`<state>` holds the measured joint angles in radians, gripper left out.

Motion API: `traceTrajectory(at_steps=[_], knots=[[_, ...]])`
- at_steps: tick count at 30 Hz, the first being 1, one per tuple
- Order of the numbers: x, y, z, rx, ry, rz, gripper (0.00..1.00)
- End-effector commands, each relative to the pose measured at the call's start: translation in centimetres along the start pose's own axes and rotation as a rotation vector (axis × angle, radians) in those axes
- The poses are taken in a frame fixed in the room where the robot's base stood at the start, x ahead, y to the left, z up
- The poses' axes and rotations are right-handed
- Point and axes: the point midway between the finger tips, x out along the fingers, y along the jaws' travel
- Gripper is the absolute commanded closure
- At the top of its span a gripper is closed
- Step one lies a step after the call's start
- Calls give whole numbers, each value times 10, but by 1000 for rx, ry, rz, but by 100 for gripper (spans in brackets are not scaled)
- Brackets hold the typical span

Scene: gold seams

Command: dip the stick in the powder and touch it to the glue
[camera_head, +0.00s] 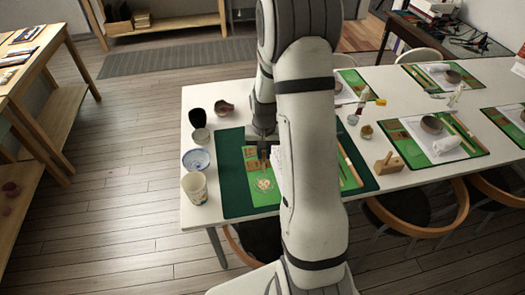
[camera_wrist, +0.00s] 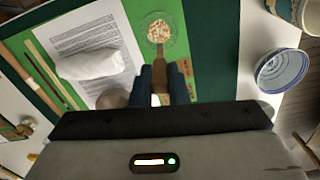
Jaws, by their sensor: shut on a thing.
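My gripper (camera_wrist: 160,88) is shut on a thin brown stick (camera_wrist: 159,72), which points toward a round clear dish of gold-flecked powder (camera_wrist: 158,30). The stick's tip is at or just short of the near side of the dish in the picture; I cannot tell whether it touches the powder. In the head view the dish (camera_head: 263,185) lies on the green mat, just below my gripper (camera_head: 263,150). A greyish rounded thing (camera_wrist: 113,98), perhaps a bowl, is partly hidden by my gripper. I cannot make out the glue.
A white rolled cloth (camera_wrist: 92,64) lies on paper left of the dish in the wrist view. Longer sticks (camera_wrist: 48,72) lie farther left. A blue-white bowl (camera_head: 196,160), a patterned cup (camera_head: 194,188) and a dark cup (camera_head: 196,118) stand along the table's left edge.

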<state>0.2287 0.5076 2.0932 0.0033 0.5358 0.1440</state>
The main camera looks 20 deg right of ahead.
Motion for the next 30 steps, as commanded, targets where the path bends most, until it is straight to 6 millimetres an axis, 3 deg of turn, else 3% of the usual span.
traceTrajectory(at_steps=[30], knots=[[64, 1, 1, 4, -4, 2, 100]])
